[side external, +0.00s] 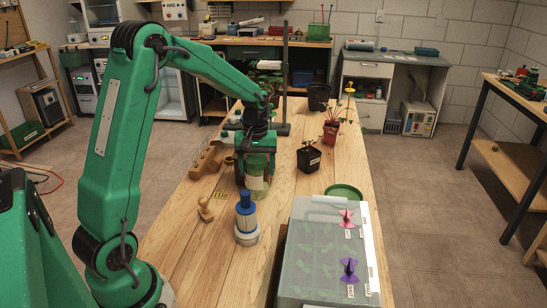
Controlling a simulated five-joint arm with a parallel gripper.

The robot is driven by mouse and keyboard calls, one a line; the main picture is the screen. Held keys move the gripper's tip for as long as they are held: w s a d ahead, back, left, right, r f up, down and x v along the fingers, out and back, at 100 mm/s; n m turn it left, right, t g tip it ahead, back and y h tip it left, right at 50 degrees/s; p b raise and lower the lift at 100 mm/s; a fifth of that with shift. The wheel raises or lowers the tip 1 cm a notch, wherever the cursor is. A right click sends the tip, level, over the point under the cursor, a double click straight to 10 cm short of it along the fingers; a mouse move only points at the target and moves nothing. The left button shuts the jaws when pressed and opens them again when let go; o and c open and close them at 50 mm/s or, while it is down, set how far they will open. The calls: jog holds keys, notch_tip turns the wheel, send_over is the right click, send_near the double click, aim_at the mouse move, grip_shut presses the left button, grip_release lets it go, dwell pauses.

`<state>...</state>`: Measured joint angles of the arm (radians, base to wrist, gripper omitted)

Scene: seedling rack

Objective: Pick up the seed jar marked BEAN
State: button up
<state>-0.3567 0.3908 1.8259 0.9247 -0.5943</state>
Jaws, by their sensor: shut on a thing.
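A clear jar with pale contents and a light label (256,183) stands in the middle of the wooden table (200,260), in the side external view. The writing on its label is too small to read, so I cannot tell if it says BEAN. My gripper (258,160) points down over the jar and is shut on its upper part. The jaws partly hide the jar's top. I cannot tell whether the jar's base touches the table.
A wooden block with holes (207,160) lies left. Right are a translucent box (322,262), a green saucer (344,191), a black seedling pot (308,160) and a red pot (331,134).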

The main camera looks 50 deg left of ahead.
jog(key=shift+r, duration=3.1)
jog(key=shift+w+d, duration=0.1)
